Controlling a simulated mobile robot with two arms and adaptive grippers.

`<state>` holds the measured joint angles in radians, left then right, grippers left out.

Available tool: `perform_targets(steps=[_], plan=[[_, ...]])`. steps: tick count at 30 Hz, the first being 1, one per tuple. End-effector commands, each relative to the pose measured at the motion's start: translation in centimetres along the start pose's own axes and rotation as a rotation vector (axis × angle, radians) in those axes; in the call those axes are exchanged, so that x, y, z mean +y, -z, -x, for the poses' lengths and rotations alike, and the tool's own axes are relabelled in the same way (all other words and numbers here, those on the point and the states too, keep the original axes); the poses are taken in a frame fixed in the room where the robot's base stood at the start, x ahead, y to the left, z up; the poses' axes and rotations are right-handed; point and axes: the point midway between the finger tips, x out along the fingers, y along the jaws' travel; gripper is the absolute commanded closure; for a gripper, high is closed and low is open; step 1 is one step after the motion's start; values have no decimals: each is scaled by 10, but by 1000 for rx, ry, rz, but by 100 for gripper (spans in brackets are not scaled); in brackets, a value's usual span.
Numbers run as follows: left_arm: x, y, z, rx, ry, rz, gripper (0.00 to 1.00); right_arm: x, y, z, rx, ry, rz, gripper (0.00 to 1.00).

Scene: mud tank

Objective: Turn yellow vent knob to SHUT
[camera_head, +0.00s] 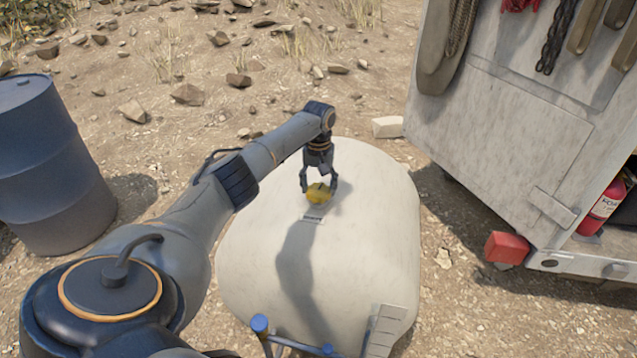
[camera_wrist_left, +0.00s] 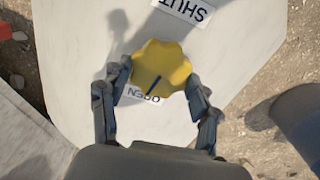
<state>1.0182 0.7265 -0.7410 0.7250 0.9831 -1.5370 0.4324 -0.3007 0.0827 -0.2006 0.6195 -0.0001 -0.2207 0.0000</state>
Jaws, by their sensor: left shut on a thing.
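The yellow vent knob (camera_head: 318,194) sits on top of the pale tank (camera_head: 255,262). My left gripper (camera_head: 319,186) comes down over it with its fingers on either side. In the left wrist view the lobed knob (camera_wrist_left: 161,65) lies between the fingertips of my left gripper (camera_wrist_left: 158,82), which is shut on it. A dark line on the knob points toward the label OPEN (camera_wrist_left: 143,96), which is partly covered by the knob. The label SHUT (camera_wrist_left: 183,10) is on the opposite side of the knob. My right gripper is not in view.
A blue drum (camera_head: 48,165) stands at the left. A grey trailer or cabinet (camera_head: 500,135) with hanging tools is at the right, with a red block (camera_head: 507,247) and a fire extinguisher (camera_head: 603,208). A blue rail (camera_head: 262,326) is at the tank's near side. Rocky ground lies behind.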

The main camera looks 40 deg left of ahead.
Motion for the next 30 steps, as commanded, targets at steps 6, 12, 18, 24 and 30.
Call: perform_targets(steps=[6, 12, 18, 24, 30], plan=[[1, -2, 1, -5, -1, -194, 70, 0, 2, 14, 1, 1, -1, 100], [2, -1, 0, -4, -1, -385, 70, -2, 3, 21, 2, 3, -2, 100], [2, -2, 0, -4, -1, -574, 70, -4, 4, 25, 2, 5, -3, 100], [2, -2, -1, -3, -1, -765, 70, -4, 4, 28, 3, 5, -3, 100], [2, -2, -1, -3, -1, -954, 70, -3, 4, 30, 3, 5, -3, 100]])
